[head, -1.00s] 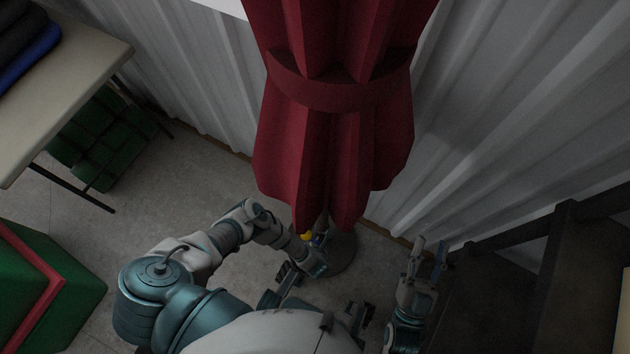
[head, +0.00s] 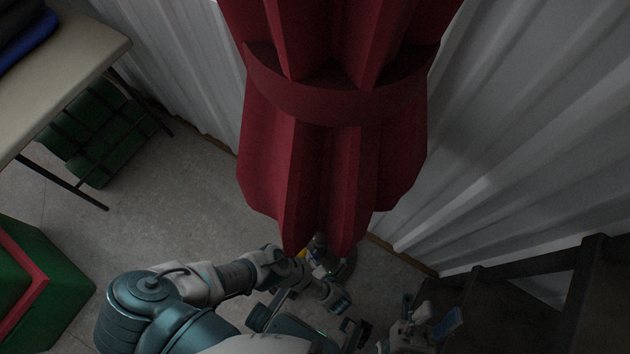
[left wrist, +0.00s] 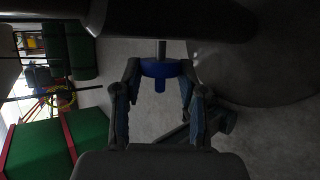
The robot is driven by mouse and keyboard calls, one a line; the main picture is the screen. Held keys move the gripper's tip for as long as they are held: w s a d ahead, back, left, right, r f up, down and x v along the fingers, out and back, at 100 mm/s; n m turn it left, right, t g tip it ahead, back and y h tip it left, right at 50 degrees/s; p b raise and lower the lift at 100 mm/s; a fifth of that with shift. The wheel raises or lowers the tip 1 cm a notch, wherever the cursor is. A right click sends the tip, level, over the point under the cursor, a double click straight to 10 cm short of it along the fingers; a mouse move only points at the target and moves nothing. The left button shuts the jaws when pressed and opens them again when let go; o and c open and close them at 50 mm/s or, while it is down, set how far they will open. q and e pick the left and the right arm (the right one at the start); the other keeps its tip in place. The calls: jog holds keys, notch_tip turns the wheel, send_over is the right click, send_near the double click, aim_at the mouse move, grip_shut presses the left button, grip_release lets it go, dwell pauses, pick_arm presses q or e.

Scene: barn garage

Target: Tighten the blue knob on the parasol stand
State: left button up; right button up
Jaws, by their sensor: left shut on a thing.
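The red folded parasol (head: 335,150) hangs in the middle of the head view and hides most of its stand. Part of the round dark stand base (head: 343,271) shows below it. In the left wrist view the dark stand tube (left wrist: 180,18) crosses the top, and the blue knob (left wrist: 160,69) sticks out from it on a short metal stem. My left gripper (left wrist: 158,84) is shut on the blue knob, one finger on each side. My right gripper (head: 428,314) is in the lower right of the head view, open and empty, apart from the stand.
A corrugated wall (head: 500,120) stands behind the parasol. Dark stairs (head: 520,310) are at the right. A table (head: 70,75), dark green items (head: 100,140) beneath it and a green box (head: 55,285) are at the left. Floor (head: 170,210) between them is clear.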

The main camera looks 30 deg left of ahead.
pick_arm(q)
jog(key=shift+d, duration=0.2)
dwell(0.3)
jog(key=o, duration=1.1)
jog(key=shift+o, duration=0.2)
jog(key=shift+a, duration=0.15)
